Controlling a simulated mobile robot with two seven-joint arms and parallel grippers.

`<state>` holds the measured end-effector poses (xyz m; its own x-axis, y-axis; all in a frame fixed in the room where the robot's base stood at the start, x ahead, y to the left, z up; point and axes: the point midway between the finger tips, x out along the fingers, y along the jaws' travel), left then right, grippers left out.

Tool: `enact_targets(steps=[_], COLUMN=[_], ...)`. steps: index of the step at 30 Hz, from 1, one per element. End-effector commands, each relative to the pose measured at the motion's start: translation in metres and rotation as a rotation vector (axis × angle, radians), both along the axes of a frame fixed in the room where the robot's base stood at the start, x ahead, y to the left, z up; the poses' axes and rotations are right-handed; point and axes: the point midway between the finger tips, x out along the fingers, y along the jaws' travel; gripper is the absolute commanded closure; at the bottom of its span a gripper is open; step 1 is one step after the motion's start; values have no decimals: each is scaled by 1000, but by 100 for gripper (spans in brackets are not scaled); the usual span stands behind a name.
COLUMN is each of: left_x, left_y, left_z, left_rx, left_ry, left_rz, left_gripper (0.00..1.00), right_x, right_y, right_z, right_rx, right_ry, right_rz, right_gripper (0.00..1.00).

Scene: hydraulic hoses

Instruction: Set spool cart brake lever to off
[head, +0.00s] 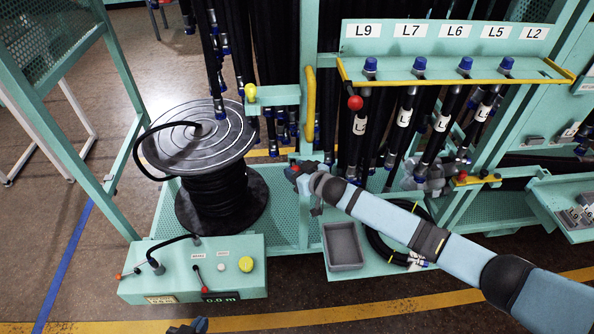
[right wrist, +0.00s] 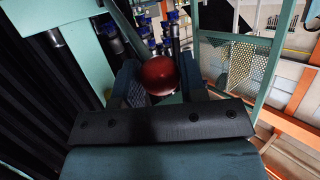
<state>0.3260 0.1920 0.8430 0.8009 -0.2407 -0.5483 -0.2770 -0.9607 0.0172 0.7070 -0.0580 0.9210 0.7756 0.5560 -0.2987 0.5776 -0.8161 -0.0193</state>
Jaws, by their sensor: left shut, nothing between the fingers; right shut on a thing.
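The spool cart's green control box (head: 236,285) stands at the lower left in the head view. On its front, a black lever with a red knob (head: 205,290) points down below a small white label too small to read. A second lever with an orange-red tip (head: 121,276) sticks out at the box's left end. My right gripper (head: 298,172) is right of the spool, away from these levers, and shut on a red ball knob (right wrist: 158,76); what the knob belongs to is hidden. My left gripper (head: 190,326) shows only partly at the bottom edge, shut and empty, below the box.
The hose spool (head: 212,190) stands behind the box. A yellow button (head: 246,264) sits right of the levers. A grey bin (head: 343,246) lies right of the cart. The hose rack (head: 450,66), with labelled hoses and a red ball (head: 355,103), stands behind my right arm.

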Motion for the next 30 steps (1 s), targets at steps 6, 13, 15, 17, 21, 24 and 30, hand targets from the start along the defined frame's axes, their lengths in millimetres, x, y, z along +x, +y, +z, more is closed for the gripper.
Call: enact_targets(steps=[6, 13, 15, 17, 21, 24, 30], left_x=[0, 0, 0, 0, 0, 0, 0], left_y=[0, 1, 1, 1, 1, 1, 0], left_z=[0, 0, 0, 1, 0, -1, -3], left_rx=[0, 0, 0, 0, 0, 0, 0], left_ry=[-1, -2, -2, -2, -2, -2, -2], left_rz=[0, 1, 1, 1, 1, 1, 1], left_gripper=[100, 100, 100, 100, 100, 100, 100], right_x=[1, -1, -6, -12, -35, -53, -85], right_y=[2, 0, -4, -8, -24, -38, -59], right_z=[3, 1, 2, 5, 12, 20, 33], right_rx=[3, 1, 1, 1, 1, 1, 1], right_ry=[-4, -1, -1, -1, -1, -1, -1], right_rz=[3, 1, 1, 1, 2, 2, 3], right_gripper=[38, 38, 38, 38, 38, 38, 38])
